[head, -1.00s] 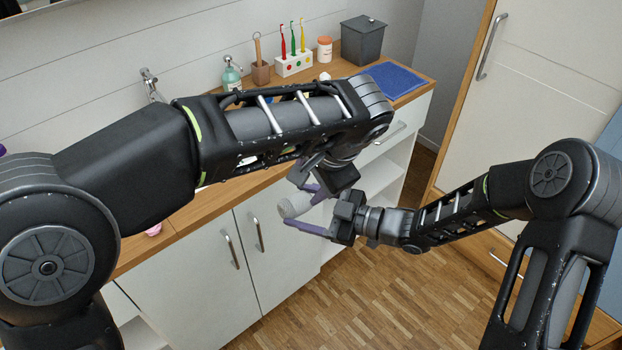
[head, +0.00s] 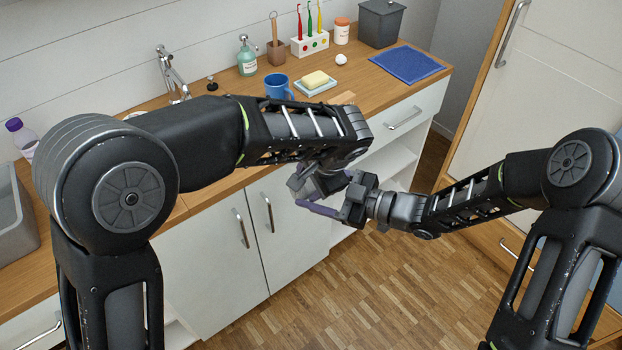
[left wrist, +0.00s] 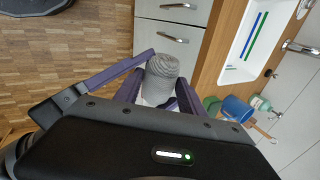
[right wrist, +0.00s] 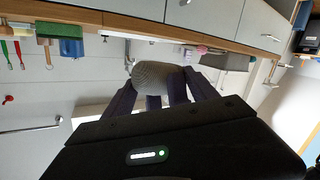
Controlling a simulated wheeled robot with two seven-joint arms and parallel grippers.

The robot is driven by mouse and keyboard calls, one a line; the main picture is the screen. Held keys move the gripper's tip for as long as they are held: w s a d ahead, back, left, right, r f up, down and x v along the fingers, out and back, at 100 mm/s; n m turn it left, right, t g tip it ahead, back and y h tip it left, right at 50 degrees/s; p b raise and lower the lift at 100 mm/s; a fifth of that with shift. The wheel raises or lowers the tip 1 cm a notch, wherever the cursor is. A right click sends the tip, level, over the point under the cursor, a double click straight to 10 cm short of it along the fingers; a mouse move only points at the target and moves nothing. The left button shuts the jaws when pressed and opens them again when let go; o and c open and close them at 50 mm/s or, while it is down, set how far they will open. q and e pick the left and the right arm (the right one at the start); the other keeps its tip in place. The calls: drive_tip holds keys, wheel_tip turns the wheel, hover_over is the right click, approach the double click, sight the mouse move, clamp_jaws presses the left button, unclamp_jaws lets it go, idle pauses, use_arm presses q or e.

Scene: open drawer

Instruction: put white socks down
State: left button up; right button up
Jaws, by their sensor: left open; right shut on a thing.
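The white socks are a rolled, ribbed, grey-white bundle (left wrist: 162,72) in the left wrist view and also show in the right wrist view (right wrist: 158,76). In the head view the grippers mostly hide them. My right gripper (head: 322,205) is shut on the socks, its purple fingers at their sides. My left gripper (left wrist: 159,86) is open, with its fingers on either side of the bundle. Both grippers meet in front of the counter, above floor level. Whether the left fingers touch the socks I cannot tell.
The wooden counter (head: 362,92) holds a blue mug (head: 278,87), a soap dish (head: 316,86), a blue cloth (head: 408,64) and a dark bin (head: 380,23). A grey basin (head: 15,215) stands at the left. White cabinets are below; the parquet floor (head: 345,295) is clear.

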use_arm(q)
drive_tip(key=shift+c, duration=0.6)
drive_tip(key=c, duration=0.9)
clamp_jaws()
use_arm(e)
drive_tip(key=o, duration=1.4)
drive_tip(key=v, duration=1.2)
drive_tip(key=shift+a, duration=0.15)
